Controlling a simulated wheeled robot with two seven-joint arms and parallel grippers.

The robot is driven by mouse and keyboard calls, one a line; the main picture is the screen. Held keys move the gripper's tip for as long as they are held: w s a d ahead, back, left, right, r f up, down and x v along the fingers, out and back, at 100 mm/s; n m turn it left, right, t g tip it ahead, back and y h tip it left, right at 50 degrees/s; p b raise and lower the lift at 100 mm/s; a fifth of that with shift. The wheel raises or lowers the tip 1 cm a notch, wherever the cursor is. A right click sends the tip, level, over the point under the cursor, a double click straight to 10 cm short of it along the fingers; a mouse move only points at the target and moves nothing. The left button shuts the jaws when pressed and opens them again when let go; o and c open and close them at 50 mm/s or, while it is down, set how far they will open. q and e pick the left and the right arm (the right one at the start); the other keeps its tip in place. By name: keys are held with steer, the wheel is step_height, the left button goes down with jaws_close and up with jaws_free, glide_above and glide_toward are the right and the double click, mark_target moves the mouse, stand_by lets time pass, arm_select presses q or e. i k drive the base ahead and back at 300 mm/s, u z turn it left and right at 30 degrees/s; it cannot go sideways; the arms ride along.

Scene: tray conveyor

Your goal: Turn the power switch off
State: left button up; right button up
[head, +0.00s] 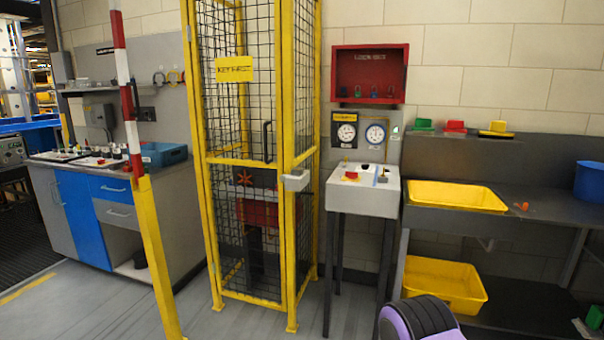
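I cannot tell for sure which part is the power switch. A white control box (362,192) on dark legs stands right of the cage. A small red knob on yellow (351,176) and a dark lever (382,175) are on its top. Inside the yellow mesh cage (209,200), an orange star-shaped handle (244,178) sits on a dark panel. The cage door looks closed. Neither gripper is in view. A purple and black part of mine shows at the bottom edge.
Two gauges (346,132) and a red lock box (370,72) hang above the control box. A dark bench (540,205) with a yellow tray (455,196) is at right; a yellow bin (444,282) sits below. A striped post (124,80) and blue-grey cabinet (85,215) stand left.

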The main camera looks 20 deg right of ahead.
mark_target(350, 175)
steer(key=u, duration=0.25)
steer(key=i, duration=0.95)
steer(key=z, duration=0.45)
steer(key=i, duration=0.75)
steer(key=z, duration=0.8)
